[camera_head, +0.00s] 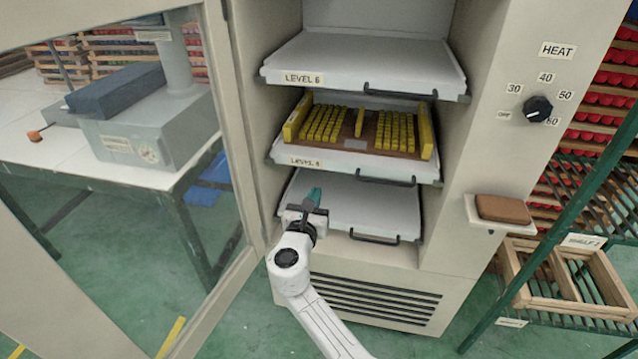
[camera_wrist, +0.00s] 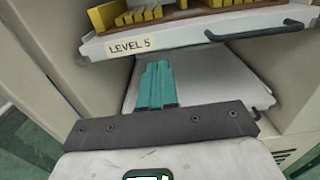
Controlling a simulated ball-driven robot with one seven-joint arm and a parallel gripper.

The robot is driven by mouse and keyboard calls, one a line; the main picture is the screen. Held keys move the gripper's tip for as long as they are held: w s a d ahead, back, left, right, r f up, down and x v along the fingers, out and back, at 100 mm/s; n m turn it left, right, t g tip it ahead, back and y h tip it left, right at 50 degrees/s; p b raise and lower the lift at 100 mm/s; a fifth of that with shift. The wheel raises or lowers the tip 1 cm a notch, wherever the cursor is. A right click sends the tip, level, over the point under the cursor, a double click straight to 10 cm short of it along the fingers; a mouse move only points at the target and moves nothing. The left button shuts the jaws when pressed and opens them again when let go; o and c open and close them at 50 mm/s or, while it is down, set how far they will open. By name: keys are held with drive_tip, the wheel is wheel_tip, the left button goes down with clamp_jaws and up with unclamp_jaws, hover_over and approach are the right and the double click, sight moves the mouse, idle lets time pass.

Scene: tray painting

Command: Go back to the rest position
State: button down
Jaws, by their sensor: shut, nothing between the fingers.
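My gripper (camera_head: 314,196) has teal fingers, shut together with nothing between them. In the head view it is in front of the lowest pulled-out shelf (camera_head: 370,205) of the cabinet, at that shelf's left side. In the wrist view the closed fingers (camera_wrist: 158,72) point at the same bare shelf (camera_wrist: 205,75), below the shelf labelled LEVEL 5 (camera_wrist: 95,52). I cannot tell the exact gap between fingers and shelf.
The LEVEL 5 shelf holds a brown tray (camera_head: 370,132) with several yellow blocks. The LEVEL 6 shelf (camera_head: 365,65) above is empty. The open glass door frame (camera_head: 238,110) stands left of my arm. A green rack (camera_head: 560,220) stands right. Black handles (camera_head: 375,239) stick out from the shelves.

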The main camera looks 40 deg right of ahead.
drive_tip(key=shift+v, duration=1.2)
drive_tip(key=s+d+f+m+g+y+p, duration=0.1)
drive_tip(key=s+f+m+g+y, duration=0.25)
drive_tip(key=s+m, duration=0.55)
drive_tip(key=s+d+f+m+g+y+p, duration=0.2)
drive_tip(key=s+f+m+g, duration=0.25)
drive_tip(key=s+m, duration=0.5)
drive_tip(key=s+a+f+m+y+p, duration=0.1)
drive_tip(key=s+a+m+y, duration=0.2)
drive_tip(key=s+a, duration=0.3)
drive_tip(key=s+a+m+g+y+p, duration=0.1)
drive_tip(key=s+a+m+y, duration=0.3)
drive_tip(key=s, duration=0.7)
drive_tip(key=a+y, duration=0.2)
drive_tip(key=a, duration=0.1)
drive_tip(key=shift+s+f+g, duration=0.3)
drive_tip(key=shift+f, duration=0.1)
